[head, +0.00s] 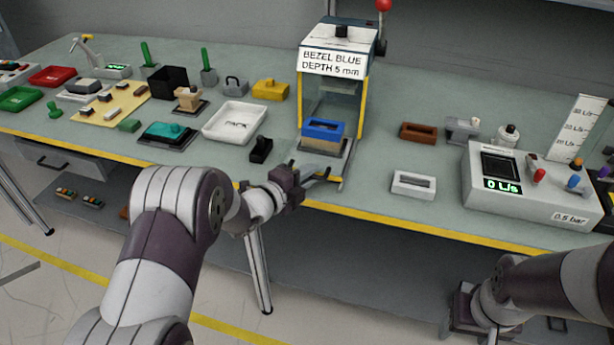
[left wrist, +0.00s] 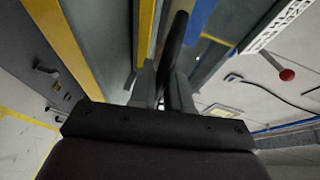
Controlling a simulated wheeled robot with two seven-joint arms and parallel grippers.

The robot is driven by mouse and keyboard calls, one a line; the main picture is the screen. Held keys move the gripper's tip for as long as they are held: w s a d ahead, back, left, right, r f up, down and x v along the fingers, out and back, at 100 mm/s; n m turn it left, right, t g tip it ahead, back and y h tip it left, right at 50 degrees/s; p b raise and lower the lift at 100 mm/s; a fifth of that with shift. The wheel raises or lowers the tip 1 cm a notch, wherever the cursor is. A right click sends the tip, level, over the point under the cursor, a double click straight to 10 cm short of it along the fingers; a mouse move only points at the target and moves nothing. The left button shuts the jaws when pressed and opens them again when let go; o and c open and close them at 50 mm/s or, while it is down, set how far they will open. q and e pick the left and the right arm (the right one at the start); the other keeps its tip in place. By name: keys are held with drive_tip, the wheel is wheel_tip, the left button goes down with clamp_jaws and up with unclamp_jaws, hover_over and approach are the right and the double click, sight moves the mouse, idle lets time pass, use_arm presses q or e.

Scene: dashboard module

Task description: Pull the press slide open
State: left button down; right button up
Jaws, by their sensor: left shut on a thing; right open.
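The press (head: 340,38) stands at the back middle of the bench, with yellow posts, a label reading "BEZEL BLUE DEPTH 5 mm" and a red-knobbed lever. Its grey slide (head: 345,157) lies low at the front, reaching toward the bench's yellow edge. A blue-topped block (head: 323,128) sits on it. My left gripper (head: 308,171) is at the front of the slide. In the left wrist view its fingers (left wrist: 165,88) are shut on a dark bar-like handle (left wrist: 174,45); the head view mostly hides the grip. My right gripper (head: 455,318) is open, low in front of the bench, away from the press.
A small black block (head: 261,150) stands just left of the slide, near a white tray (head: 235,121). A light grey block (head: 414,184) and a brown block (head: 418,132) lie to the right. A gauge box (head: 530,185) stands further right. The floor before the bench is clear.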

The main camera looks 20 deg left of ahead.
use_arm(q)
drive_tip(key=c, duration=1.4)
unclamp_jaws()
drive_tip(key=shift+c, duration=0.2)
drive_tip(key=v, duration=1.2)
drive_tip(key=shift+s, duration=0.3)
drive_tip(key=shift+a+r, duration=0.1)
